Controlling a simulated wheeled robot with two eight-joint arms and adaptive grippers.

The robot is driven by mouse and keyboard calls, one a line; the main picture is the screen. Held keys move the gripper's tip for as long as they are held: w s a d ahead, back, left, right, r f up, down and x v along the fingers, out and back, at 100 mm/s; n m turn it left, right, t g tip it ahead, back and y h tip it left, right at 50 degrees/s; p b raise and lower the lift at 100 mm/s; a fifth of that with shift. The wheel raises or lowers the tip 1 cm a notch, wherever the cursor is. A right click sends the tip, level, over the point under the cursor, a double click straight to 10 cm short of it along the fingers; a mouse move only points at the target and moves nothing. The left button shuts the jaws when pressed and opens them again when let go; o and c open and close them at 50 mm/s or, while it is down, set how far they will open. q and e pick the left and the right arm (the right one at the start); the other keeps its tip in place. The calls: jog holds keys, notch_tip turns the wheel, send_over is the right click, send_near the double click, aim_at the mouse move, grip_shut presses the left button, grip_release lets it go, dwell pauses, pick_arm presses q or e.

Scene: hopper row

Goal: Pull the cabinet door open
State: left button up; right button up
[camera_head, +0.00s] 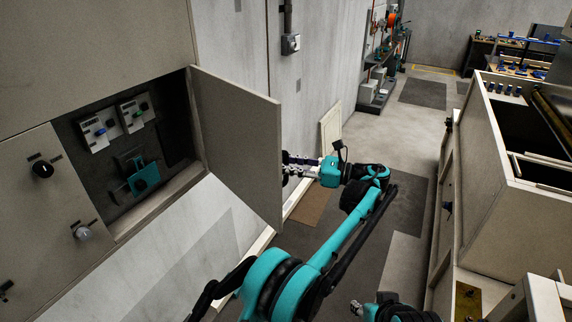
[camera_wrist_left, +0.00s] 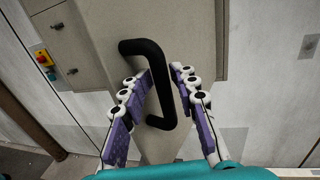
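The beige cabinet door (camera_head: 235,135) stands swung well out from the cabinet (camera_head: 100,40) on the left, hinged at the opening's right edge. Inside the opening are switch units and a teal-handled part (camera_head: 143,178). My left gripper (camera_head: 290,168) is on the door's outer side, partly hidden behind its free edge. In the left wrist view, the black door handle (camera_wrist_left: 145,47) runs between my left gripper's purple-padded fingers, which close in on its bar from both sides. My right gripper (camera_head: 356,307) barely shows at the bottom; its finger state is unclear.
A beige bin structure (camera_head: 505,170) stands along the right side of the aisle. A grey wall (camera_head: 320,60) runs behind the door. Benches with blue items (camera_head: 515,65) stand at the back right. The floor between (camera_head: 405,165) is clear.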

pick_arm(q)
jog(key=shift+w+a, duration=0.1)
jog(key=shift+d, duration=0.25)
jog(key=v, duration=0.7)
